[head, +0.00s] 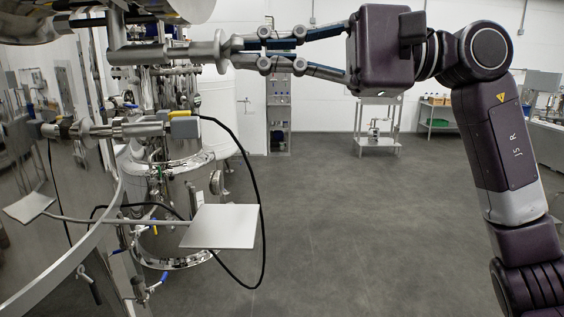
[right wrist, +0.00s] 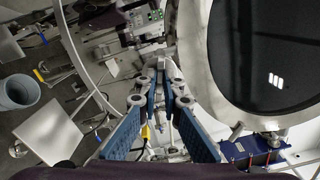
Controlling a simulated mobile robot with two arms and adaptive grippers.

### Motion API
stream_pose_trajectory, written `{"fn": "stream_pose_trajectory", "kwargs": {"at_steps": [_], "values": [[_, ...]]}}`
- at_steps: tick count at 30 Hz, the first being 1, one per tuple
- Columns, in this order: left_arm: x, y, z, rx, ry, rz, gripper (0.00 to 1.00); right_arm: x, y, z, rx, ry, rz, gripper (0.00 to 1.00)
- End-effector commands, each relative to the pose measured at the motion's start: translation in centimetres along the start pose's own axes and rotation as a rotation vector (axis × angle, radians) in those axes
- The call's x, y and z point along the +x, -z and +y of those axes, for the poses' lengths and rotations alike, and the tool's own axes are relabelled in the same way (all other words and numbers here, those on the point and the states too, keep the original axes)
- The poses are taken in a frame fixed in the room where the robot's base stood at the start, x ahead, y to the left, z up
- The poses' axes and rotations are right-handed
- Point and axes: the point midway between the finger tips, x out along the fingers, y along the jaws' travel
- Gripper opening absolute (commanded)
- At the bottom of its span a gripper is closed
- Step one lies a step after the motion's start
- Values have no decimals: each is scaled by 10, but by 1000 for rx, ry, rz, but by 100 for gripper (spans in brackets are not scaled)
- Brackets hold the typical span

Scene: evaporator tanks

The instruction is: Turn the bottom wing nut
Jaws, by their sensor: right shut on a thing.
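My right gripper (head: 238,43) reaches in from the right in the head view, its two blue-lined fingers level and close together. Its fingertips are shut on a small metal part at the flared end of a horizontal steel pipe fitting (head: 165,53). This part seems to be the wing nut, but the fingertips mostly hide it. In the right wrist view the fingers (right wrist: 161,68) come together at a grey metal piece, and its shape is not clear. My left gripper is not in view.
A second fitting with a yellow end (head: 183,125) and a black cable sits below. A flat white plate (head: 222,227) sticks out lower down. A round dark window (right wrist: 272,50) lies close beside the gripper in the wrist view. The grey floor (head: 340,220) is open.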

Motion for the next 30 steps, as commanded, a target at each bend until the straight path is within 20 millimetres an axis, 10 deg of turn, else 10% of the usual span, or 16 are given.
{"fn": "stream_pose_trajectory", "kwargs": {"at_steps": [30], "values": [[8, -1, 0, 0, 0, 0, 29, 0, 0, 0, -337, 0, 0, 7]]}}
